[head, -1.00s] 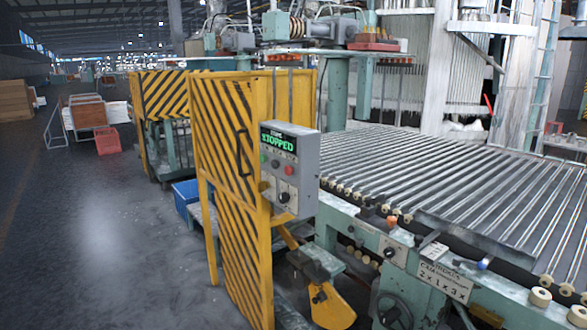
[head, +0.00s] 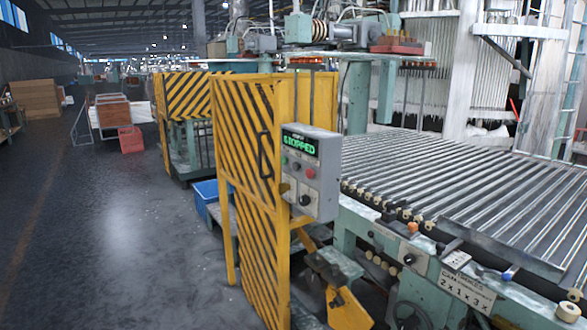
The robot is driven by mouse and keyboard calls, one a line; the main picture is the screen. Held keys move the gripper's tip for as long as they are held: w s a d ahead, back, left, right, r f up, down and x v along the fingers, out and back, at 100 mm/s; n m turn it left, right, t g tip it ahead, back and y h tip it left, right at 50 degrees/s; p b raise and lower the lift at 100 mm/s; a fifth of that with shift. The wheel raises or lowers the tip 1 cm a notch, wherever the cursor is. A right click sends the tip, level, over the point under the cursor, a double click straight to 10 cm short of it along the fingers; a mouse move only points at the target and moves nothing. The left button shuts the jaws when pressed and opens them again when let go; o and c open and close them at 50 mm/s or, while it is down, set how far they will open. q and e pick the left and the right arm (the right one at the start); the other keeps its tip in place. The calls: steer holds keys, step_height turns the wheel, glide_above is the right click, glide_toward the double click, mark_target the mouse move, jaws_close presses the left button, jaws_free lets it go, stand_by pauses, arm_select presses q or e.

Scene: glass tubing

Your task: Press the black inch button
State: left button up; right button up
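A grey control box (head: 328,182) is fixed to the yellow-and-black striped guard panel, near the middle of the head view. Its display (head: 299,144) reads "STOPPED" in green letters. A larger black knob (head: 305,200) is lower on the box. The labels are too small to read, so I cannot tell which control is marked inch. Neither of my grippers is in view, and nothing covers the box front.
The striped guard panel (head: 245,215) stands upright on the floor. A roller conveyor (head: 440,185) runs to the right behind the box. A blue crate (head: 207,191) is at the panel's left. A red crate (head: 131,140) lies farther back. The floor (head: 120,260) on the left is clear.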

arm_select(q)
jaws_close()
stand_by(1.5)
